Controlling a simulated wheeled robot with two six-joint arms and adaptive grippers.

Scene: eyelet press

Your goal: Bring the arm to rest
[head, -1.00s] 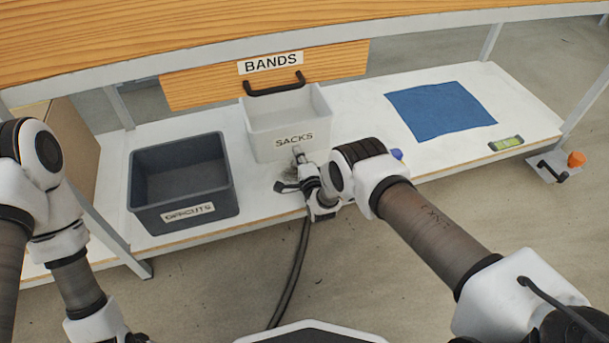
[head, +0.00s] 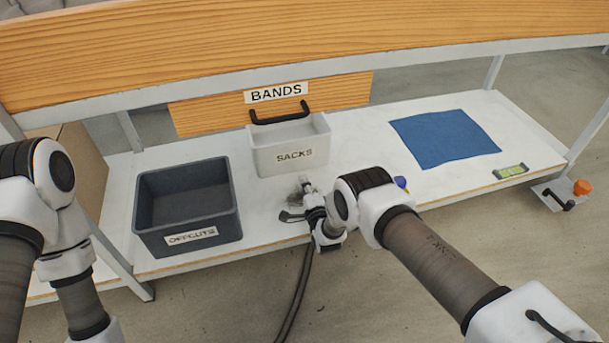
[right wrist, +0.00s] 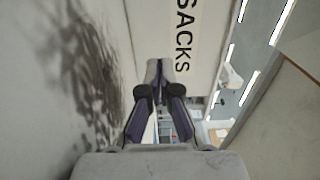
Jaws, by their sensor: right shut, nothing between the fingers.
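My right gripper (head: 306,184) is low over the white lower shelf, just in front of the white SACKS bin. Its fingers are shut with nothing between them. In the right wrist view the closed fingers (right wrist: 157,70) point along the bin's labelled wall; whether they touch it I cannot tell. My right arm reaches in from the lower right. My left arm stands at the left edge of the head view, and its gripper is out of the picture.
The white SACKS bin (head: 290,145) and grey OFFCUTS bin (head: 190,237) stand on the shelf (head: 370,140). A blue cloth (head: 444,138) and green level (head: 510,171) lie to the right. The BANDS drawer (head: 345,88) and wooden worktop (head: 300,45) are above.

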